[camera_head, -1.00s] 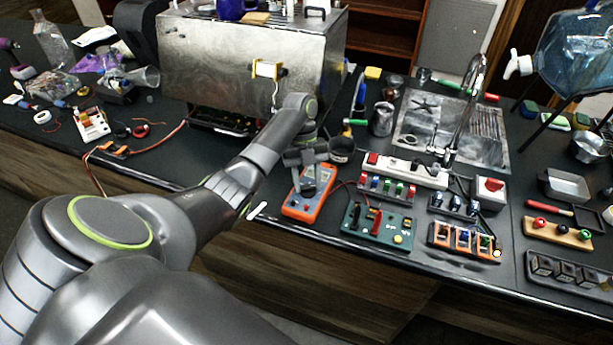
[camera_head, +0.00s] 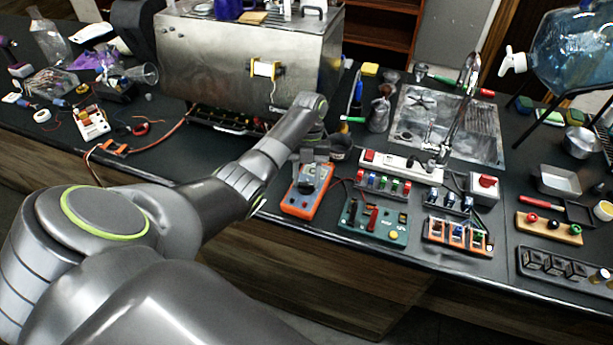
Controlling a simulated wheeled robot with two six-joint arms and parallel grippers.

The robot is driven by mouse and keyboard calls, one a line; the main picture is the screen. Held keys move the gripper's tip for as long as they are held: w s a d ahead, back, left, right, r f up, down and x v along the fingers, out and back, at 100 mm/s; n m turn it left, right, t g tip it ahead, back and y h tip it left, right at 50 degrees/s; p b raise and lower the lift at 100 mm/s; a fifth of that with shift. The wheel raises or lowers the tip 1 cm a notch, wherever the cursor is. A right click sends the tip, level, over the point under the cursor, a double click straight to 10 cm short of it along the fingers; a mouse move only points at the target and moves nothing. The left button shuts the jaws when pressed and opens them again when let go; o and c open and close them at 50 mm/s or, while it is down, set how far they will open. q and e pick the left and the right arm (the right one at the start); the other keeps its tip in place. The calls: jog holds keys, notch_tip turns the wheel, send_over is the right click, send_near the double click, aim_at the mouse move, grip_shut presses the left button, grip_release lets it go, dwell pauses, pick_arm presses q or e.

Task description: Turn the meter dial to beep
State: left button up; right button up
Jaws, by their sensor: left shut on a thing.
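The orange meter (camera_head: 297,207) with a dark face lies on the counter near its front edge, in the middle of the view. My left arm reaches in from the left. Its gripper (camera_head: 309,176) points down at the meter's upper face and is shut on the meter dial. The fingers and wrist hide most of the dial, so its pointer and the marks around it cannot be read. My right gripper is not in view.
A green board (camera_head: 375,223) with red parts sits just right of the meter. A white power strip (camera_head: 402,167) and a row of coloured connectors lie behind it. The steel brewer (camera_head: 230,70) stands at the back left.

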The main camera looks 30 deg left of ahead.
pick_arm(q)
jog(key=o, duration=1)
jog(key=p+v, duration=0.3)
jog(key=v, duration=0.4)
jog(key=shift+w+r+p, duration=0.1)
jog(key=shift+r+p, duration=0.15)
jog(key=shift+p, duration=0.15)
jog(key=shift+f, duration=0.15)
